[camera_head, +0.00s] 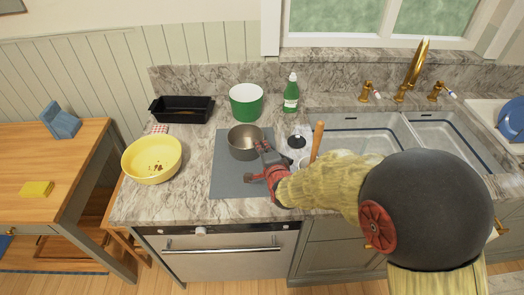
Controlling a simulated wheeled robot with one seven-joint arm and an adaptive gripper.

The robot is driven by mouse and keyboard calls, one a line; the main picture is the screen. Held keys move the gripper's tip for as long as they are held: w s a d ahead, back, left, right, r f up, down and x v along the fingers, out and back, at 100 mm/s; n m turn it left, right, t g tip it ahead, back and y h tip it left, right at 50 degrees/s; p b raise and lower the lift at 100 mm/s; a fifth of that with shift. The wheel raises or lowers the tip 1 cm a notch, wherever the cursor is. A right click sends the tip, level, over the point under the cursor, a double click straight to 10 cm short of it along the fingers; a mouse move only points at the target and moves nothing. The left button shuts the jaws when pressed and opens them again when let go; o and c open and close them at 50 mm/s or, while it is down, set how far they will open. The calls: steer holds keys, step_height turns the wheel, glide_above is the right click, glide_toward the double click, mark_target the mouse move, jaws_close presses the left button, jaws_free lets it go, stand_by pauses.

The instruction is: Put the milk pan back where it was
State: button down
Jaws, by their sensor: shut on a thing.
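The milk pan (242,143) is a small dark grey pot on the grey mat (228,180) on the marble counter, seen in the head view. My gripper (263,160) is at the pan's right front side and is shut on it. The pan looks upright. The gripper covers the pan's near right side, so its handle and the exact grip are hidden. Whether the pan rests on the mat or hangs just above it cannot be told.
A yellow bowl (152,160) stands left of the mat. A black tray (181,109), a green pot (246,102) and a green bottle (291,94) stand behind. A wooden handle (317,141) sticks up to the right, by the sink (365,123). The mat's left front is clear.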

steer(key=c, duration=1.7)
jaws_free()
steer(key=shift+r, duration=0.2)
steer(key=s+d+r+n+g, duration=0.2)
steer(key=s+d+r+n, duration=0.2)
steer(key=s, duration=0.7)
steer(key=s+d+r+n+g+h+p, duration=0.1)
steer(key=s+d+r+n+g, duration=0.2)
steer(key=s, duration=0.9)
steer(key=s+d+r+n+g+h+p, duration=0.1)
steer(key=s+d+r+n+g, duration=0.2)
steer(key=s+d+r+n, duration=0.3)
steer(key=shift+s+d+r+n, duration=0.1)
steer(key=shift+s+r+n, duration=0.35)
steer(key=shift+s, duration=0.45)
steer(key=shift+s+a+r+n, duration=0.1)
steer(key=shift+s+r+n, duration=0.2)
steer(key=shift+s+r, duration=0.5)
steer(key=shift+s+d+r+n, duration=0.1)
steer(key=shift+s+r+n, duration=0.3)
steer(key=shift+s, duration=0.6)
